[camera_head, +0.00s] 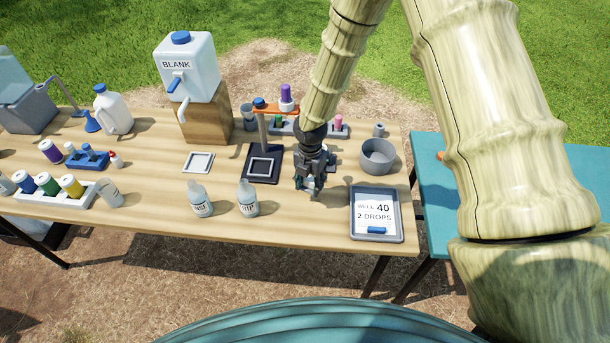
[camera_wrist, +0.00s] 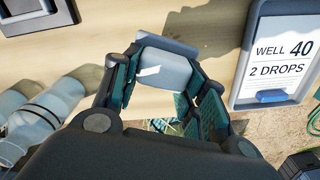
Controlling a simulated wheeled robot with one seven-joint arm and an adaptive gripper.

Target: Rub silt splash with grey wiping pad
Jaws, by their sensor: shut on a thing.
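A framed card reading WELL 40, 2 DROPS (camera_head: 376,212) lies to the right, with a grey bowl (camera_head: 378,157) behind it. Two squeeze bottles (camera_head: 247,200) (camera_head: 200,202) stand to the left. A black stand (camera_head: 263,165) is behind left. The table's front edge is close.

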